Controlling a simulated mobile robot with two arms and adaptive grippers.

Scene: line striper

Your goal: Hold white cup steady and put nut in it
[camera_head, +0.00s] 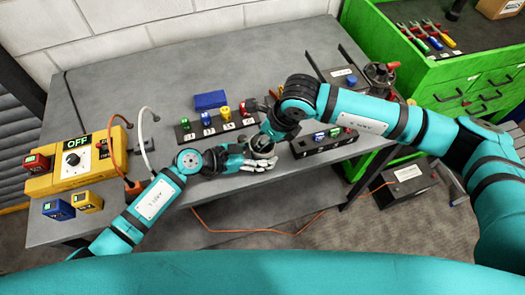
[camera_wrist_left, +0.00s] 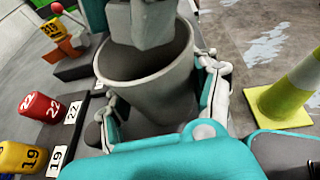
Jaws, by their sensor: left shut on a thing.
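The cup (camera_head: 264,152), grey-white in this light, stands upright at the front edge of the table. It fills the middle of the left wrist view (camera_wrist_left: 150,98), its mouth facing up. My left gripper (camera_head: 262,163) is shut on the cup, with fingers on both sides of its wall. My right gripper (camera_head: 266,139) is right above the cup, pointing down. In the left wrist view a grey block-like part (camera_wrist_left: 152,22) reaches into the cup's mouth from above. I cannot tell whether the right fingers are open or shut. I cannot make out the nut.
A dark rack of numbered coloured blocks (camera_head: 215,127) lies behind the cup, with a blue box (camera_head: 210,100) beyond. Another block rack (camera_head: 322,142) is just right. A yellow control box (camera_head: 78,160) marked OFF stands left. A yellow-green cone (camera_wrist_left: 290,92) stands on the floor.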

